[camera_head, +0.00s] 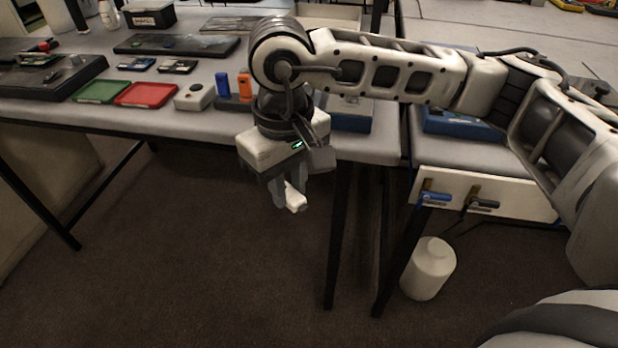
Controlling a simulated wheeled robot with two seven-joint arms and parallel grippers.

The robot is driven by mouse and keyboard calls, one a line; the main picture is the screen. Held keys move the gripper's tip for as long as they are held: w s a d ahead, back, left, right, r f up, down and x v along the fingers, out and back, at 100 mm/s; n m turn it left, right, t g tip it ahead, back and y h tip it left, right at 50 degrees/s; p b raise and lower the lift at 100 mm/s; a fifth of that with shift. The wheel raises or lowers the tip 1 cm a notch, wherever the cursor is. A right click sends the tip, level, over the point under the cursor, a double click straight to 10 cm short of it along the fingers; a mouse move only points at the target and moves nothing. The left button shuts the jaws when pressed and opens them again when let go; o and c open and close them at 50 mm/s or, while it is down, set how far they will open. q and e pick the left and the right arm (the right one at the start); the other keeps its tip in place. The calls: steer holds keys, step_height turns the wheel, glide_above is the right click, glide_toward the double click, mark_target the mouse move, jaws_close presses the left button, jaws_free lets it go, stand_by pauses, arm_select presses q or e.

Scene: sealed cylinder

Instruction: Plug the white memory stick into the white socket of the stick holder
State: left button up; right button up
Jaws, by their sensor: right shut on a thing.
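My right gripper (290,201) hangs in front of the table's front edge, below the table top, over the floor. It points down and is shut on the white memory stick (294,199), which shows between and below the fingers. The stick holder (228,104) stands at the table's front edge, up and left of the gripper. A blue stick (222,84) and an orange stick (245,86) stand upright in it. My right wrist covers the holder's right part, and I cannot make out the white socket. My left gripper is not in view.
Left of the holder are a light box with a button (194,97), a red tray (147,95) and a green tray (102,92). A blue box (349,114) lies right of my wrist. A panel with valve handles (484,204) and a white bottle (428,268) are at right.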

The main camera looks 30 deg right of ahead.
steer(key=a+r+n, duration=0.4)
steer(key=a+r, duration=0.1)
steer(key=a, duration=0.2)
steer(key=shift+s+a+r+n, duration=0.25)
steer(key=shift+a+n, duration=0.15)
steer(key=w+a+f+n, duration=0.3)
steer(key=a+f+n, duration=0.1)
steer(key=shift+w+f+n, duration=0.3)
steer(key=shift+w, duration=0.05)
steer(key=s+d+r+m, duration=0.4)
steer(key=d+r+m, duration=0.4)
steer(key=r, duration=0.1)
steer(key=shift+s, duration=0.4)
steer(key=shift+r, duration=0.1)
